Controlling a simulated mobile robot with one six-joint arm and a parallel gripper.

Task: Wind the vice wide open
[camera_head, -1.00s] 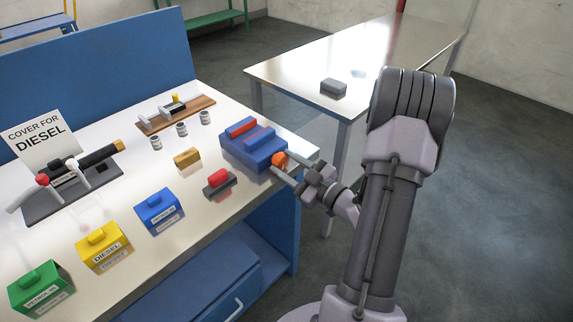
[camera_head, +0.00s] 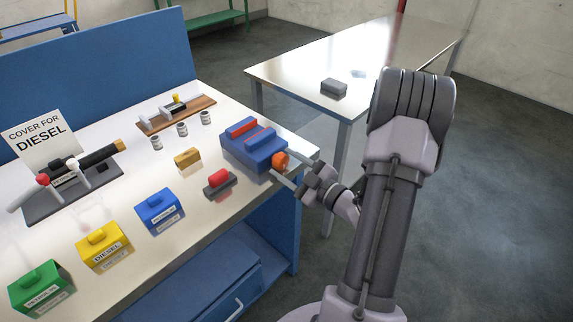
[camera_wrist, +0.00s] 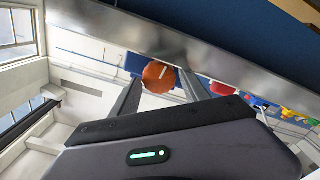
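The blue vice (camera_head: 240,152) stands at the bench's right end. It has two red-topped jaws, with a gap between them. Its round orange knob (camera_head: 280,160) is on the side facing my arm, and it also shows in the wrist view (camera_wrist: 158,78) with a pale stripe on it. My gripper (camera_head: 288,167) is at the knob, with one finger on each side of it. In the wrist view the fingers (camera_wrist: 161,86) are apart, and narrow gaps show between them and the knob. The screw behind the knob is hidden.
A grey block with a red top (camera_head: 219,182) and a brass-coloured block (camera_head: 187,158) lie left of the vice. Blue (camera_head: 158,211), yellow (camera_head: 103,247) and green (camera_head: 40,288) covers line the bench front. A grey block (camera_head: 334,88) lies on the back table.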

